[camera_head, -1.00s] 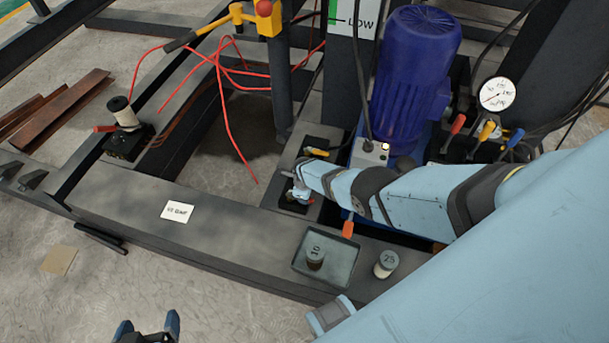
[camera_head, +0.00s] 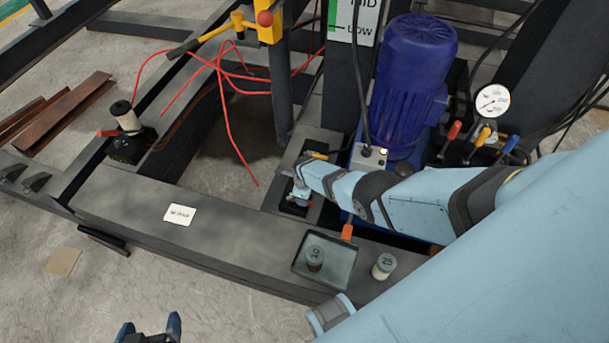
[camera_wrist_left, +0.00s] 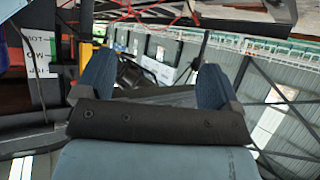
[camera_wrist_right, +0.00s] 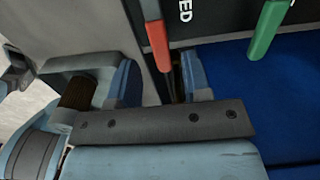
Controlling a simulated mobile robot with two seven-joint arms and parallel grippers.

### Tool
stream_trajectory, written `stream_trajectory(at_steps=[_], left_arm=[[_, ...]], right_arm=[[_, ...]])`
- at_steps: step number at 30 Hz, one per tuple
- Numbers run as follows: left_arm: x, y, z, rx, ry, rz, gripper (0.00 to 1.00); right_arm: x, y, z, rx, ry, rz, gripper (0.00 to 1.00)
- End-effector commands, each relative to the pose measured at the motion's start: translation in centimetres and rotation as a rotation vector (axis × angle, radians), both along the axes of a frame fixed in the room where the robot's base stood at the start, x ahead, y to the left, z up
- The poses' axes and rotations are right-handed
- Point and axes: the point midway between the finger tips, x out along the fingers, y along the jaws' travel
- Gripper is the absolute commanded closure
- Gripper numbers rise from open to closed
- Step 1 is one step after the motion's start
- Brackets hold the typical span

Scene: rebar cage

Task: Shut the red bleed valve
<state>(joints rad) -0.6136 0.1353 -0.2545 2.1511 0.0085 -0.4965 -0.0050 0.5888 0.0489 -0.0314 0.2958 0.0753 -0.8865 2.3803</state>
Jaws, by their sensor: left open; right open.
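In the right wrist view a red handle (camera_wrist_right: 156,46) hangs beside a dark panel with lettering ending in "ED". Its lower end reaches down between the fingertips of my right gripper (camera_wrist_right: 160,82), which is open around it; contact cannot be told.
A green handle (camera_wrist_right: 268,30) is right of the red one. A blue motor (camera_head: 412,85), pressure gauge (camera_head: 492,101) and coloured levers (camera_head: 482,137) stand behind my right arm. A tray (camera_head: 343,269) and a capped cylinder (camera_head: 384,266) sit on the front beam. Red cords (camera_head: 226,120) hang at the back.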

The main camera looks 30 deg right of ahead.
Motion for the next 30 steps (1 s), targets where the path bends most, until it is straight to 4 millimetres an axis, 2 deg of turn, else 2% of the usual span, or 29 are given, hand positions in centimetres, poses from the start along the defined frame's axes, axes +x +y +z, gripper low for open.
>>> stream_trajectory(at_steps=[1,3,9,15,21,30], left_arm=[[-0.1,0.2,1.0,0.005,0.013,0.003,0.12],[-0.3,0.3,1.3,-0.001,0.029,0.009,0.12],[-0.6,0.5,2.4,-0.014,0.065,0.024,0.12],[-0.6,0.5,2.7,-0.023,0.087,0.038,0.12],[-0.5,0.5,3.1,-0.019,0.072,0.037,0.12],[-0.6,1.0,3.0,-0.004,0.070,0.027,0.12]], right_arm=[[0.0,0.0,2.0,0.000,-0.001,0.000,0.55],[0.0,0.0,3.4,0.000,-0.001,0.001,0.55],[0.0,0.0,7.2,0.001,-0.002,-0.001,0.55],[-0.1,0.0,10.0,0.000,0.000,0.000,0.55],[0.0,0.0,11.0,0.000,0.000,-0.001,0.55],[0.0,0.0,11.0,0.001,0.001,-0.001,0.55]])
